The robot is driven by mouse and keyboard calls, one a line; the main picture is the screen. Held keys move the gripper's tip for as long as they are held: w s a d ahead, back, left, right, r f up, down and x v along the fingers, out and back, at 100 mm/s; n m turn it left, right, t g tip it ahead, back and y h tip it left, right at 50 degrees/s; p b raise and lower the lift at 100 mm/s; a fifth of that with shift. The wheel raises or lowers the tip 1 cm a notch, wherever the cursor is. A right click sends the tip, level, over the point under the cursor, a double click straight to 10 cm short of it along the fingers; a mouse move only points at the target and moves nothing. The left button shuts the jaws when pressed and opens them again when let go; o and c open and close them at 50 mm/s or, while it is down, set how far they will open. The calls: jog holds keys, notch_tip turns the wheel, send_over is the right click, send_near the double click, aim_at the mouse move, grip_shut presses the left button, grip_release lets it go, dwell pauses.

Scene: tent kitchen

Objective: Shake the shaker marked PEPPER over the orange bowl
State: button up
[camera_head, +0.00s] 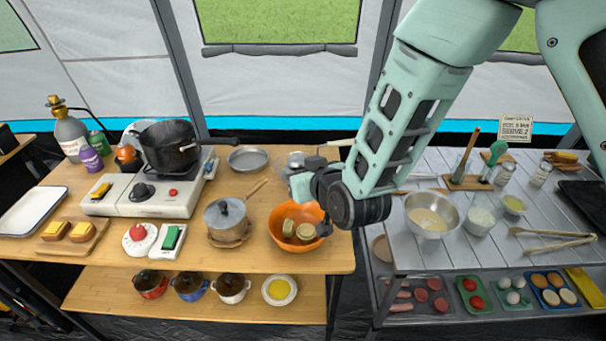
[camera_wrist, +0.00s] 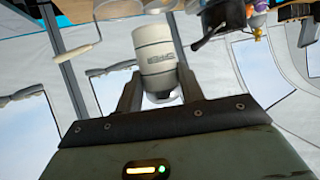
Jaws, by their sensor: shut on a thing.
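The orange bowl (camera_head: 283,232) stands on the wooden table and holds a few round beige-brown pieces. My gripper (camera_head: 302,187) is above the bowl, at its far side, with my wrist covering part of the bowl's right side. In the wrist view, my gripper (camera_wrist: 160,90) is shut on a pale cylindrical shaker (camera_wrist: 155,48), one finger on each side. Dark lettering shows on its side, too small to read for sure. The wrist picture is upside down and I cannot tell the shaker's exact tilt. In the head view the shaker is hard to make out beside my gripper.
A lidded saucepan (camera_head: 227,222) stands left of the bowl, with its handle pointing toward it. A stove (camera_head: 150,195) with a black pot (camera_head: 168,150) is further left. A metal bowl (camera_head: 430,212) and two small jars (camera_head: 541,174) (camera_head: 504,174) stand on the right table.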

jog(key=shift+s+a+f+m+y+b, duration=0.1)
jog(key=shift+f+m+y+b, duration=0.4)
jog(key=shift+f+m+y, duration=0.55)
jog(key=shift+a+f+m+g+y+b, duration=0.2)
jog(key=shift+f+m+g+y+b, duration=0.35)
jog(key=shift+m, duration=0.6)
jog(key=f+m, duration=0.1)
jog(key=m+y+b, duration=0.1)
jog(key=shift+s+a+f+m, duration=0.2)
jog(key=shift+a+f+m, duration=0.1)
jog(key=shift+f, duration=0.05)
notch_tip(320, 180, down, 3)
jog(key=m+t+y+b, duration=0.1)
jog(key=m+b, duration=0.3)
jog(key=m, duration=0.1)
jog(key=m+t+y+b, duration=0.1)
jog(key=m+t+b, duration=0.1)
jog(key=m, duration=0.3)
jog(key=m+t+y+b, duration=0.1)
jog(key=m+y+b, duration=0.1)
jog(key=m+b, duration=0.3)
jog(key=shift+a+r+t+b, duration=0.15)
jog(key=shift+t+b, duration=0.2)
jog(key=shift+s, duration=0.1)
notch_tip(320, 180, up, 5)
jog(key=p, duration=0.4)
jog(key=shift+f+b, duration=2.3)
jog(key=shift+f, duration=0.2)
